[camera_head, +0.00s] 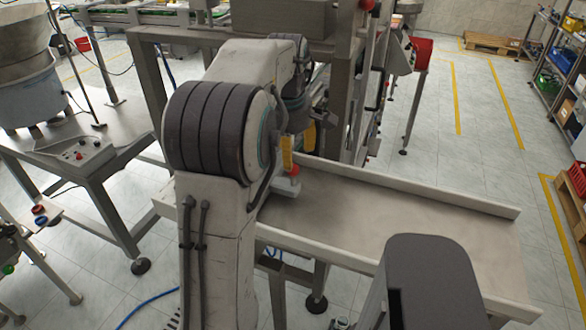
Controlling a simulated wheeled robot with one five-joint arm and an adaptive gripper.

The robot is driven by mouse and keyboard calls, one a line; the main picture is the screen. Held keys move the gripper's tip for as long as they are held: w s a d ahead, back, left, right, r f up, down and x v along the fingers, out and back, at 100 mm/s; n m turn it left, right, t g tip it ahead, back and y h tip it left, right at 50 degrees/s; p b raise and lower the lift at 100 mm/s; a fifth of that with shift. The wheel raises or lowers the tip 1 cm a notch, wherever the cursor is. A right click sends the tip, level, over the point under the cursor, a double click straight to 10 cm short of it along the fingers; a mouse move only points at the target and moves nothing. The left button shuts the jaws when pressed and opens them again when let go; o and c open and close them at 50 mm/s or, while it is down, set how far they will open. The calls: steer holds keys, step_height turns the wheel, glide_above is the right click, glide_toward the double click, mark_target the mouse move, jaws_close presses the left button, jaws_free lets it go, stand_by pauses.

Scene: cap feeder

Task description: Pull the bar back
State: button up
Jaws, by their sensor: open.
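My gripper (298,147) is partly hidden behind my arm, over the left part of a long shallow tray. Its yellow-marked fingers look apart. Just below them is a small light-grey block (284,188) with a red top (293,170), low over the tray floor. It may be part of the bar, but I cannot tell. I cannot see whether the fingers touch it. No other bar can be made out clearly in the tray; my arm covers much of its left end.
The grey tray (400,222) has raised walls, and its right part is empty. A steel frame (345,90) stands close behind it. A table with a control box (75,152) and a feeder bowl (28,85) is at the left. Shelves (560,75) stand at the right.

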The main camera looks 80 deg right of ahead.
mark_target(293, 169)
steer(key=shift+d+f, duration=0.2)
steer(key=shift+f, duration=0.9)
steer(key=shift+d+f, duration=0.25)
steer(key=shift+f, duration=0.85)
steer(key=shift+d+f, duration=0.2)
steer(key=shift+f, duration=0.9)
steer(key=shift+o, duration=0.3)
jaws_close()
